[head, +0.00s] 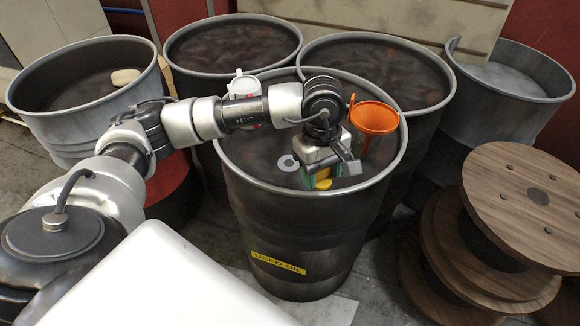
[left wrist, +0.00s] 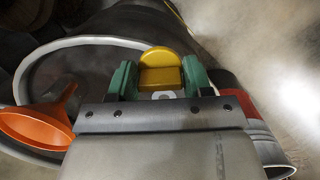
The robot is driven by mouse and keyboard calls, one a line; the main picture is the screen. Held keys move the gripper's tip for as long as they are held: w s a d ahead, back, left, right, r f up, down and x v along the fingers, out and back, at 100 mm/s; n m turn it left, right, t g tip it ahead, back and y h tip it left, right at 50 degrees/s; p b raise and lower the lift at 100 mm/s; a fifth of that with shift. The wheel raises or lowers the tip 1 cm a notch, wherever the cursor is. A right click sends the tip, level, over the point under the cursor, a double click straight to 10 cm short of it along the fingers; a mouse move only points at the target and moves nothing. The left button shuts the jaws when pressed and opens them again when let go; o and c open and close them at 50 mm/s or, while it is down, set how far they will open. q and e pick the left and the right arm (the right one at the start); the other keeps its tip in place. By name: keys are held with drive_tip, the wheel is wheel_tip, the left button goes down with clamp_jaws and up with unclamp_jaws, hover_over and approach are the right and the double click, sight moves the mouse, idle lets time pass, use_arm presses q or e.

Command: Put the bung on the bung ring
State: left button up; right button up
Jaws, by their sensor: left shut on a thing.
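The yellow bung (left wrist: 160,68) is between the green fingers of my left gripper (left wrist: 160,80), which is shut on it. In the head view, my left gripper (head: 320,178) is over the front right part of the used-oil drum's top, and a bit of the yellow bung (head: 323,183) shows below it. The pale grey bung ring (head: 288,162) lies on the dark drum top, left of the gripper. In the left wrist view, part of a pale ring (left wrist: 163,95) shows just below the bung. My right gripper is in neither view.
The used-oil drum (head: 290,235) has a raised rim. An orange funnel (head: 374,117) stands close to the right of my left gripper, and a white jug (head: 243,84) is at the back left. Several other drums surround it. Wooden spools (head: 525,195) stand at the right.

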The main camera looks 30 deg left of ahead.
use_arm(q)
drive_tip(key=w+n+b, duration=0.1)
drive_tip(key=w+n, duration=0.2)
drive_tip(key=n, duration=0.4)
drive_tip(key=n+t+y, duration=0.1)
drive_tip(key=n+t, duration=0.1)
drive_tip(key=n, duration=1.3)
hover_over(289, 156)
drive_tip(key=s+d, duration=0.2)
wheel_tip(289, 156, down, 5)
drive_tip(key=f, duration=0.3)
drive_tip(key=shift+s+a+f+p, duration=0.1)
drive_tip(key=shift+a+f+p, duration=0.2)
drive_tip(key=shift+f+p, duration=0.1)
drive_tip(key=shift+f, duration=0.15)
drive_tip(key=shift+f, duration=0.1)
drive_tip(key=o, duration=0.9)
drive_tip(key=shift+o, duration=0.2)
